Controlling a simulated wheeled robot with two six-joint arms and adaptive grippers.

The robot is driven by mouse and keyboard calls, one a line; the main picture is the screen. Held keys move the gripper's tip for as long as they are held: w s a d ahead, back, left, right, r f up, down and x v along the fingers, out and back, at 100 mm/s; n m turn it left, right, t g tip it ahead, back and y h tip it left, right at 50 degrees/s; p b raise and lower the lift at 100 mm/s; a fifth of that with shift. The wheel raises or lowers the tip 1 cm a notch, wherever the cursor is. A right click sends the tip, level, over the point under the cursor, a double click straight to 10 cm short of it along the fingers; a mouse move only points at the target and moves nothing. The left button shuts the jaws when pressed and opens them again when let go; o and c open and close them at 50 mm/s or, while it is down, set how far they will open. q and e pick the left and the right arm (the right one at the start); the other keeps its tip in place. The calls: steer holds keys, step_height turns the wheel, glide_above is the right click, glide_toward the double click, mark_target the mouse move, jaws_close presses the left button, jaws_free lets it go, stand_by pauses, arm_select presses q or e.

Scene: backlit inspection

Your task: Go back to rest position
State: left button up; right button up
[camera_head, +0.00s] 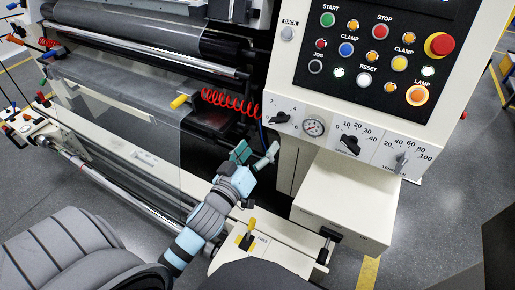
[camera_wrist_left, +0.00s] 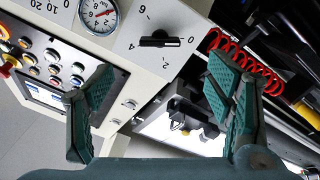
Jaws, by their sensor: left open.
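My left gripper (camera_head: 255,155) is in the middle of the head view, in front of the machine and left of the control panel's lower part. Its arm comes in from the lower left. In the left wrist view its two green fingers (camera_wrist_left: 165,105) stand wide apart with nothing between them. The gripper is open and empty. Beyond the fingers, the wrist view shows a black knob (camera_wrist_left: 160,41) and a pressure gauge (camera_wrist_left: 98,16). My right gripper does not show in either view.
The control panel (camera_head: 372,55) with buttons and knobs stands at the upper right. A cream box (camera_head: 340,205) juts out below it. A red coiled hose (camera_head: 230,102) hangs behind the gripper. Grey floor (camera_head: 440,215) is open at right.

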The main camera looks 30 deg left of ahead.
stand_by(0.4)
arm_select(q)
steer(key=s+a+f+m+g, duration=0.1)
steer(key=s+f+m+g, duration=0.15)
steer(key=f, duration=0.95)
steer(key=s+a+f+m+g, duration=0.2)
steer(key=f+m+g, duration=0.15)
steer(key=f, duration=0.85)
steer(key=s+f+g, duration=0.2)
steer(key=s+f, duration=0.4)
steer(key=s+f+m+g, duration=0.1)
steer(key=s+f+g, duration=0.1)
steer(key=s+f, duration=0.4)
steer(key=s+f+g, duration=0.2)
steer(key=s+f, duration=0.5)
steer(key=shift+f+g, duration=0.4)
steer(key=s+d+f+g, duration=0.1)
steer(key=s+f+g, duration=0.1)
steer(key=s, duration=0.5)
steer(key=s+d+f+g, duration=0.1)
steer(key=s+f+g, duration=0.1)
steer(key=s, duration=0.6)
steer(key=shift+s+d+f, duration=0.15)
steer(key=shift+s+f, duration=0.15)
steer(key=shift+f, duration=0.45)
